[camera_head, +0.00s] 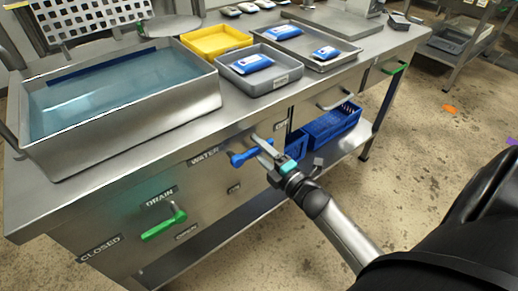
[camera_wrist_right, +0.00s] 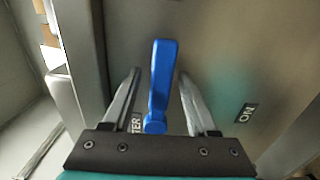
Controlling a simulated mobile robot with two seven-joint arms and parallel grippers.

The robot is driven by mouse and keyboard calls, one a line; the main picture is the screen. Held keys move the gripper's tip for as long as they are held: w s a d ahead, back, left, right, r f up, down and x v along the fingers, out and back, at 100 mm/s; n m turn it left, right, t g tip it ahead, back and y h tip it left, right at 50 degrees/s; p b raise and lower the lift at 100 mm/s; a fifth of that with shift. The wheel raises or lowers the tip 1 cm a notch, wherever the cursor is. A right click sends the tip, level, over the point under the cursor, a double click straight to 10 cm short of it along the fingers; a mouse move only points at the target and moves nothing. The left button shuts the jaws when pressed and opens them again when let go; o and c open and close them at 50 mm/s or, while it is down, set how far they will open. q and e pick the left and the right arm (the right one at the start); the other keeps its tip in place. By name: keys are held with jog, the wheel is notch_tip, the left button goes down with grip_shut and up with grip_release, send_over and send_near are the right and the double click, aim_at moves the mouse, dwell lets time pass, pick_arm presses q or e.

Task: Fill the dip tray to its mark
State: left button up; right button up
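The dip tray (camera_head: 130,128) is a large metal basin at the left of the bench, holding clear bluish water (camera_head: 115,90). A dark blue band shows along its inner back wall above the water. The blue water handle (camera_head: 243,157) is on the bench's front panel, beside the WATER label (camera_head: 203,157). My right gripper (camera_head: 262,147) is at this handle. In the right wrist view the blue handle (camera_wrist_right: 160,85) stands between the open fingers (camera_wrist_right: 158,90), with a gap on each side. My left gripper is not in view.
A green drain handle (camera_head: 164,223) is lower left on the panel, near a CLOSED label (camera_head: 98,250). Grey trays with blue pouches (camera_head: 251,64) and a yellow tray (camera_head: 216,40) stand on the bench. Blue crates (camera_head: 333,122) sit on the lower shelf. An ON label (camera_wrist_right: 246,112) is right of the water handle.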

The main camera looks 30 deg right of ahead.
jog(key=shift+s, duration=0.6)
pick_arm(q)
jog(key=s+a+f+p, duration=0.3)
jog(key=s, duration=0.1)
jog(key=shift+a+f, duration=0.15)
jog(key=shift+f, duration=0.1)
pick_arm(e)
jog(key=s+d, duration=0.1)
jog(key=s, duration=1.3)
jog(key=shift+d, duration=0.1)
